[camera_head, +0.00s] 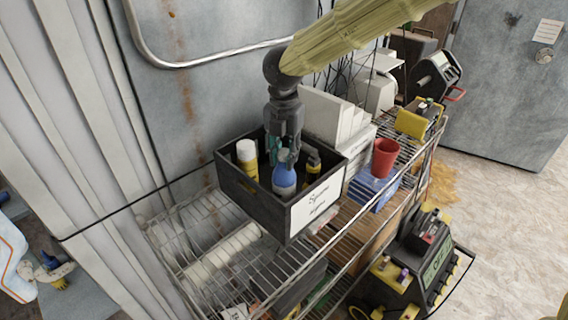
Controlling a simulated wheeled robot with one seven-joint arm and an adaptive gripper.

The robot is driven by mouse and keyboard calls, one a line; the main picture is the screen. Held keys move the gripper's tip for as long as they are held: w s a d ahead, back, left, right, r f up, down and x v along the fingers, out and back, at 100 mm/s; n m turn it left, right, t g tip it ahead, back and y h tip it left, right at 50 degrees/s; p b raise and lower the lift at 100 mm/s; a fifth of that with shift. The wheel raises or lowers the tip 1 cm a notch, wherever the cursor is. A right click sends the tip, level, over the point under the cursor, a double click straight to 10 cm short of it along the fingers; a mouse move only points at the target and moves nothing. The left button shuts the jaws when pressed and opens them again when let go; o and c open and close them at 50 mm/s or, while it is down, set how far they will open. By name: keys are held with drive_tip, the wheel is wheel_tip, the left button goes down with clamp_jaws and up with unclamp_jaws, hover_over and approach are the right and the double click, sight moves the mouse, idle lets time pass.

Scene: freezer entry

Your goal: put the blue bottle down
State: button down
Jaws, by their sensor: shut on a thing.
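The blue bottle (284,178) stands roughly upright inside a dark open-topped box (250,198) with a white label on its front. My gripper (283,155) comes down from above and is shut on the top of the blue bottle. The bottle's lower end has a pale band; I cannot tell whether its base touches the box floor. A white-capped yellow bottle (247,160) stands to its left in the box. A dark bottle with a yellow label (313,167) stands to its right. The far inside of the box is partly hidden by my gripper.
The box sits on a wire shelf rack (190,240). A red cup (384,158) and a blue box (372,188) stand to the right. White boxes (335,115) are close behind. A metal rail (200,62) runs along the wall. Open floor (510,210) lies at the right.

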sight(284, 166)
drive_tip(key=shift+w+f+p, duration=0.1)
drive_tip(key=shift+f+p, duration=0.55)
drive_tip(key=shift+f, duration=1.15)
drive_tip(key=shift+f, duration=0.15)
drive_tip(key=c, duration=1.1)
unclamp_jaws()
drive_tip(key=shift+c, duration=0.2)
wheel_tip(284, 166, up, 12)
drive_tip(key=b, duration=0.3)
drive_tip(key=shift+r, duration=0.2)
